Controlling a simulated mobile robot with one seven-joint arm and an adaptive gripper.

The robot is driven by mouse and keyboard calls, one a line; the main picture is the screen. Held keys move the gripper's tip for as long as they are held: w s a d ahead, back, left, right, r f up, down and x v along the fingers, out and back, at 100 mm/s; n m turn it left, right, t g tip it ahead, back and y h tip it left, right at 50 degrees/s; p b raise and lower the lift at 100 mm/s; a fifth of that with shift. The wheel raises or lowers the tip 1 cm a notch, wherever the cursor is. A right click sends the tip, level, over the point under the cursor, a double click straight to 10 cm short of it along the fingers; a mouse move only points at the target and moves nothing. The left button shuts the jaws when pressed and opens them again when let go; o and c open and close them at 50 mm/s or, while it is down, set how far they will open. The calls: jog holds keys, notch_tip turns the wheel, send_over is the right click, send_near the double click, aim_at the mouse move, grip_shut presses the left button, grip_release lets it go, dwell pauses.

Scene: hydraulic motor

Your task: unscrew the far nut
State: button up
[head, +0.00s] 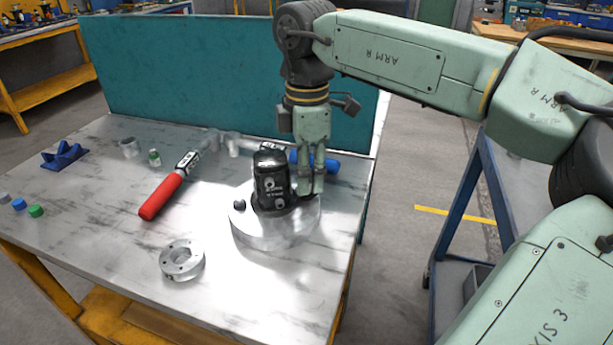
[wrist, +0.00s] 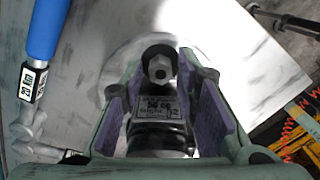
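The black motor (head: 271,180) stands upright on a round metal base (head: 275,235). A dark nut (head: 239,205) shows at the left side of its flange. My gripper (head: 310,190) points down close beside the motor's right side and hides the flange there in the head view. In the wrist view the far nut (wrist: 160,66), a grey hex, sits on the black flange ear between my two purple-padded fingers (wrist: 159,58). The fingers are apart, with a visible gap on each side of the nut. The motor's label (wrist: 156,107) faces the wrist camera.
A blue-handled torque wrench (wrist: 46,28) lies close to my gripper. A red-handled torque wrench (head: 162,196) lies left of the motor. A metal ring (head: 181,260) lies in front. A teal panel (head: 190,65) closes the table's back. The table's left front is mostly clear.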

jog(key=m, duration=0.5)
jog(key=shift+r+m, duration=0.1)
jog(key=shift+m, duration=0.2)
jog(key=shift+c, duration=0.5)
grip_shut()
jog(key=n+p, duration=0.1)
jog(key=n, duration=0.3)
jog(key=shift+a+n, duration=0.1)
jog(key=shift+n, duration=0.8)
jog(key=shift+s, duration=0.1)
